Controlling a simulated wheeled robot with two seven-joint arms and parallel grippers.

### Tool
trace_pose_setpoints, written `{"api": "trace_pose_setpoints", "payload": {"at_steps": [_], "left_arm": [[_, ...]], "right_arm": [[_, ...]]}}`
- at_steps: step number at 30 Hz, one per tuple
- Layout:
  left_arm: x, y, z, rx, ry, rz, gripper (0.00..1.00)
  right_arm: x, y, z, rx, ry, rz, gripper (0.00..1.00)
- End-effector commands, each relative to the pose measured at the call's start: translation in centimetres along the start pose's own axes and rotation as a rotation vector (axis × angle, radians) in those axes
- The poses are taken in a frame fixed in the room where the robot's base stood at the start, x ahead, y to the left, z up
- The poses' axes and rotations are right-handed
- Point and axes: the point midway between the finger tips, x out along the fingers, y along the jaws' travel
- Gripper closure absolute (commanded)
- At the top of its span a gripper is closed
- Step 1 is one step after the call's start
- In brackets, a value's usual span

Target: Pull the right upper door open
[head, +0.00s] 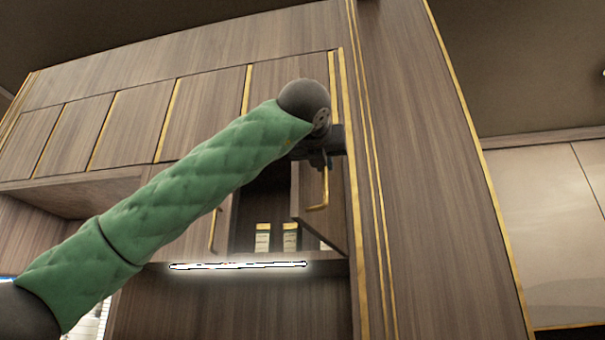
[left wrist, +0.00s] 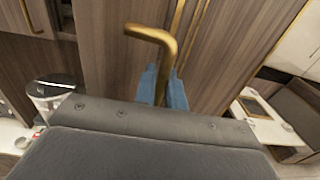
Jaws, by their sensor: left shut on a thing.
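The right upper door (head: 308,190) is a brown wood panel, and it stands partly open with the dark cabinet inside showing to its left. Its bent gold handle (head: 324,192) hangs near its lower part. My left gripper (head: 324,164) is at the door front, mostly hidden by my green-sleeved arm. In the left wrist view the blue fingers of my left gripper (left wrist: 164,88) are closed around the gold handle (left wrist: 158,38). My right gripper is in neither view.
A neighbouring door with a gold handle (head: 215,230) is to the left. Several small boxes (head: 290,237) stand inside the cabinet. A glowing light strip (head: 238,265) runs below it. A tall wood panel (head: 430,170) rises close on the right.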

Motion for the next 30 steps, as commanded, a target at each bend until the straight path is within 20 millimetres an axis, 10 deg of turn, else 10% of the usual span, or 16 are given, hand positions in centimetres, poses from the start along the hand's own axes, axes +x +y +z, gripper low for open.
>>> {"api": "trace_pose_setpoints", "payload": {"at_steps": [25,27,30], "left_arm": [[0.0,-3.6,0.1,-0.001,-0.001,0.103,1.00],[0.0,-3.6,0.1,-0.001,-0.001,0.103,0.75],[0.0,-3.6,0.1,-0.001,-0.001,0.103,0.73]], "right_arm": [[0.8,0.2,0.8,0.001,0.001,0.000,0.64],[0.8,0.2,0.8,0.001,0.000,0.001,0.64],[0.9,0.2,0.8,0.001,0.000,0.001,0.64]]}}
